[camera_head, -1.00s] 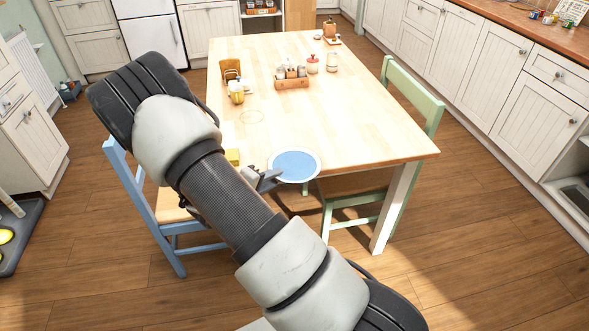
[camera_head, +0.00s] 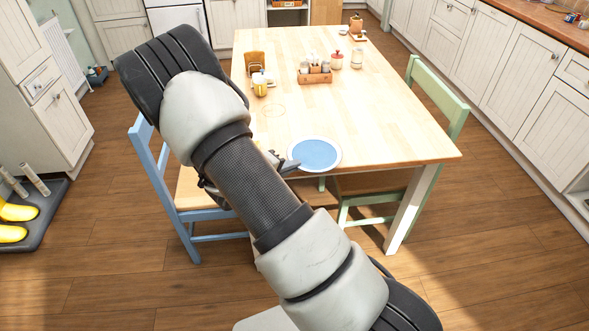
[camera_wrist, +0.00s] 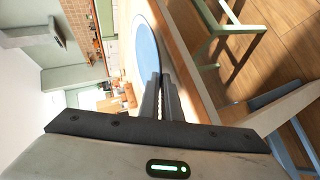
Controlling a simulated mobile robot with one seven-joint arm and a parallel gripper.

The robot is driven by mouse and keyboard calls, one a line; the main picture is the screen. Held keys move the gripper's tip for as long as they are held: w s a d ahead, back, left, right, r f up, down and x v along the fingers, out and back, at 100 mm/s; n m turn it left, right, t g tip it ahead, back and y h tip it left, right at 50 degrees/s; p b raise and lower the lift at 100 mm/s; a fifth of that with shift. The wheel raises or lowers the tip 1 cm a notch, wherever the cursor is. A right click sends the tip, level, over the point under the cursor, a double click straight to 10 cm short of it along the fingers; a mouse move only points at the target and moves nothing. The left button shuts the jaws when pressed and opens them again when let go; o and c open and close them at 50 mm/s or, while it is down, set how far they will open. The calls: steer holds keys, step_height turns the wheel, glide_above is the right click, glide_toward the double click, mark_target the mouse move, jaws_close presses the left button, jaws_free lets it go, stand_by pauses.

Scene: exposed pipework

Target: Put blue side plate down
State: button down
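The blue side plate (camera_head: 315,154) has a white rim and looks level at the table's near edge. It overlaps that edge in the head view; I cannot tell whether it touches the wooden table (camera_head: 345,115). My gripper (camera_head: 288,167) is at the plate's left rim, with its rear part hidden behind my arm. In the wrist view the plate (camera_wrist: 147,50) is seen at a slant, and the fingers of my gripper (camera_wrist: 161,80) are close together on its rim.
A wooden caddy with jars (camera_head: 315,77), a yellow mug (camera_head: 260,85) and a toast rack (camera_head: 255,62) stand farther back. A blue chair (camera_head: 152,165) is at the left and a green chair (camera_head: 440,92) at the right. The table's middle right is clear.

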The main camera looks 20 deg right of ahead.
steer(key=s+a+r+n+t+y+p, duration=0.1)
steer(key=a+r+n+t+y, duration=0.35)
steer(key=r, duration=0.65)
steer(key=s+a+r+n+t+y+p, duration=0.1)
steer(key=s+a+r+n+t+y, duration=0.15)
steer(key=a+r+n, duration=0.5)
step_height(320, 180, up, 18)
steer(key=w+m+p, duration=0.1)
steer(key=m+p, duration=0.2)
steer(key=p, duration=1.1)
steer(key=shift+d+r+g+y, duration=0.15)
steer(key=shift+g+y, duration=0.15)
steer(key=shift+g, duration=0.1)
